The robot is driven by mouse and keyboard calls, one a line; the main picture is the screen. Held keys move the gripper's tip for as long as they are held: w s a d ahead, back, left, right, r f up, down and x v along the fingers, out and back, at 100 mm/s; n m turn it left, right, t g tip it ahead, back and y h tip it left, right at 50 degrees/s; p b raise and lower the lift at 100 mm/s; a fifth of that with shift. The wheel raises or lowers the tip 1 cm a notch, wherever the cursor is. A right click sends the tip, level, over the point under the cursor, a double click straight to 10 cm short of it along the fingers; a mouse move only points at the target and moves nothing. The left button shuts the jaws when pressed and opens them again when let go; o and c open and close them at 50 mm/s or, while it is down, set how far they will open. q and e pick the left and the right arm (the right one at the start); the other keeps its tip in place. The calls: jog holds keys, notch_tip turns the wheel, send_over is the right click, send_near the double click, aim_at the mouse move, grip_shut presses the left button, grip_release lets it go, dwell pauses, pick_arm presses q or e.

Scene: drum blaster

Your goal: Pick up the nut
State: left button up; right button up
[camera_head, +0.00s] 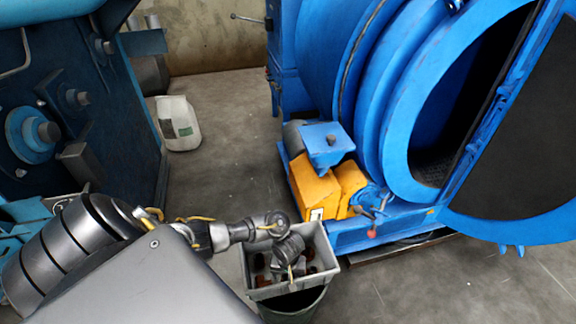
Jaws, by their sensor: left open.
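A grey bin (333,268) stands at the lower middle of the head view, with several small dark and rusty-brown parts inside. A nut cannot be told apart with certainty among these parts, which are small and partly hidden by my arm. My left arm comes in from the lower left and its wrist bends down over the bin. My left gripper (291,272) is open and points down into the bin, above or among the parts. Whether it touches any part cannot be told. My right gripper is out of view.
The bin rests on a dark round container (292,305). A large blue drum machine (400,100) with an open round door fills the right. Its yellow motor housing (315,190) is close behind the bin. A blue machine (75,110) and a white canister (179,124) are left. Grey floor between is clear.

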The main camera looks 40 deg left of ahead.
pick_arm(q)
jog(key=c, duration=1.2)
jog(key=shift+r, duration=0.15)
